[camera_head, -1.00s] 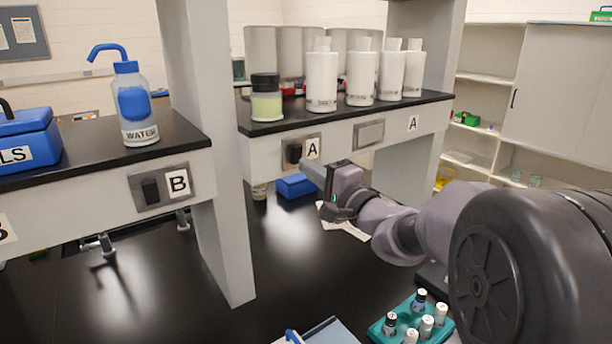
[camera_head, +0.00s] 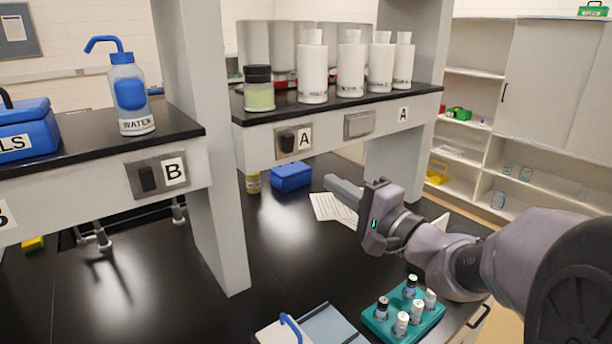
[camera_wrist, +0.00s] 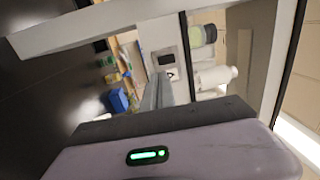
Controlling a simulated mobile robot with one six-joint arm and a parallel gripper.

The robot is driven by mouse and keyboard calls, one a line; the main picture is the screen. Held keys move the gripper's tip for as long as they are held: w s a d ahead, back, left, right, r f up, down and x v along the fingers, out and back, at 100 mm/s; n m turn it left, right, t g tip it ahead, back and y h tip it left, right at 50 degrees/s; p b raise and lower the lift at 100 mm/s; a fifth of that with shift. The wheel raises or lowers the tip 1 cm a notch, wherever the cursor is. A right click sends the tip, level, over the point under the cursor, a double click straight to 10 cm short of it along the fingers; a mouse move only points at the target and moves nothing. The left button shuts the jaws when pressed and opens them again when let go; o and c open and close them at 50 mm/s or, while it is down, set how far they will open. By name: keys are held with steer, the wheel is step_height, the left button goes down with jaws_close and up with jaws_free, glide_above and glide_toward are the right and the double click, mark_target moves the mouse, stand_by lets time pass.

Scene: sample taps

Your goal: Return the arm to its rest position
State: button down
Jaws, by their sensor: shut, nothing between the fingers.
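My gripper (camera_head: 345,190) is in the right half of the head view, above the black bench and beneath the level of the shelf. Its fingers are together, point left and hold nothing. In the wrist view my gripper's fingers (camera_wrist: 157,93) also show together, pointing toward the shelf edge. My arm comes in from the right edge of the head view.
A teal rack (camera_head: 432,322) with several small vials stands below my arm. A tray (camera_head: 333,328), a blue box (camera_head: 291,177) and papers (camera_head: 330,207) lie on the bench. The shelf (camera_head: 340,128) holds several white bottles. A grey post (camera_head: 217,230) stands left.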

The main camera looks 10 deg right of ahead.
steer(key=s+a+f+n+g+y, duration=0.1)
steer(key=s+a+f+n+g, duration=0.3)
steer(key=s+a, duration=0.35)
steer(key=s+a+f+n+g+y, duration=0.1)
steer(key=s+a+f+n+g, duration=0.1)
steer(key=s+a+f+g, duration=0.35)
steer(key=s+d+f+n+g+h, duration=0.1)
steer(key=s+d+f+h, duration=0.1)
steer(key=s, duration=0.4)
steer(key=s+d+f+n+g+h+b, duration=0.1)
steer(key=s+d+f+h, duration=0.1)
steer(key=s+f+h, duration=0.2)
steer(key=s+h, duration=0.1)
steer(key=s, duration=0.2)
steer(key=shift+n+h, duration=0.4)
steer(key=shift+f, duration=0.1)
